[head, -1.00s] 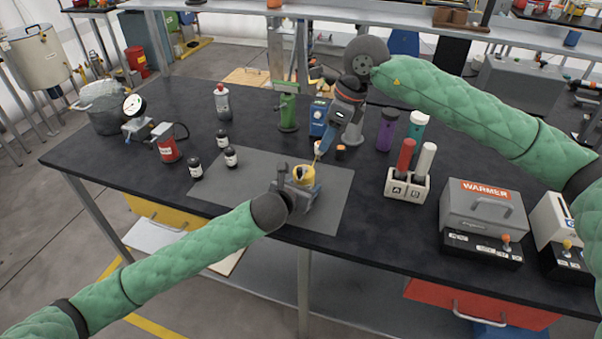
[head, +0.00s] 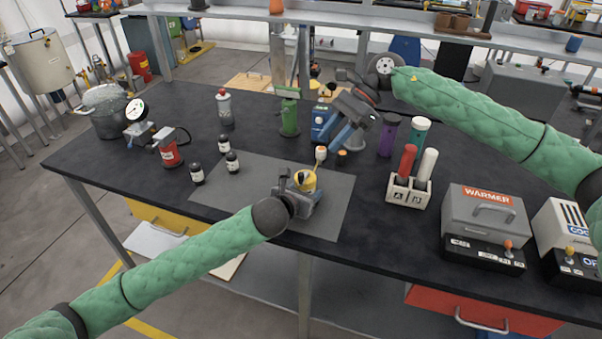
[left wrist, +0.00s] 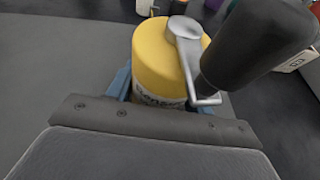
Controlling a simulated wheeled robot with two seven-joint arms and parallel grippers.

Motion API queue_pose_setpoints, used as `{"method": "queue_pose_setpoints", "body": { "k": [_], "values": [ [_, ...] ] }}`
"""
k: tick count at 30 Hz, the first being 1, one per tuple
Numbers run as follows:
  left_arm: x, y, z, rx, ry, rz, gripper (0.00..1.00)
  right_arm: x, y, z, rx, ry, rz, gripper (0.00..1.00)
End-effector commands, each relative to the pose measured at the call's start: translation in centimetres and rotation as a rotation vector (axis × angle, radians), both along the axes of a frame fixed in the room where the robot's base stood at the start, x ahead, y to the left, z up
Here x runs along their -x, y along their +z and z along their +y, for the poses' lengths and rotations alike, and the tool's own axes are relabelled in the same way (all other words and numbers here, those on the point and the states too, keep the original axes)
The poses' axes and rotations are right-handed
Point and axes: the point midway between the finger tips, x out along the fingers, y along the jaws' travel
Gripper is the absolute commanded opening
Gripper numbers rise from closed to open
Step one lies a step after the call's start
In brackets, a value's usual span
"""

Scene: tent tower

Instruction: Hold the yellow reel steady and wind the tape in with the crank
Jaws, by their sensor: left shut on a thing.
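The yellow reel (head: 305,181) stands on the grey mat, upright in the head view. My left gripper (head: 297,196) is shut on it from the near side. In the left wrist view the reel (left wrist: 158,65) sits between blue finger parts, with dark lettering on its side. The metal crank arm (left wrist: 187,58) lies across the reel's top and down its right side. A thick dark cylinder (left wrist: 258,40), apparently the crank handle, rises from its end. My right gripper (head: 343,135) is beyond the reel and apart from it; its fingertips are unclear.
A blue device (head: 322,121) and a green stand (head: 289,116) are behind the reel. Several dark bottles (head: 232,162) stand left. A holder (head: 406,190) with red and white tubes and a grey warmer (head: 484,215) stand right. The front of the mat (head: 335,220) is clear.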

Motion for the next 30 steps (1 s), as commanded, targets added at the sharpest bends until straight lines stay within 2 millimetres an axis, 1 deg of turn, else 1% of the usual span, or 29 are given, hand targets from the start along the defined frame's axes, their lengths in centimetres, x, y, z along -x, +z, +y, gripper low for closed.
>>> {"method": "queue_pose_setpoints", "body": {
  "k": [5, 8, 24, 30],
  "values": [
    [0.0, 0.0, 0.0, 0.0, 0.0, 0.0, 0.13, 0.1, -0.2, 0.2, -0.016, 0.034, -0.03, 0.37],
    [0.0, 0.0, 0.0, 0.0, -0.001, 0.0, 0.13, 0.5, -0.9, 0.8, -0.016, 0.037, -0.031, 0.37],
    [0.0, 0.0, 0.0, 0.0, -0.001, 0.0, 0.13, 3.4, -7.0, 6.1, -0.015, 0.035, -0.029, 0.37],
    [0.0, 0.0, 0.0, 0.0, -0.001, 0.0, 0.13, 3.9, -8.2, 7.2, -0.014, 0.034, -0.031, 0.37]
  ]
}}
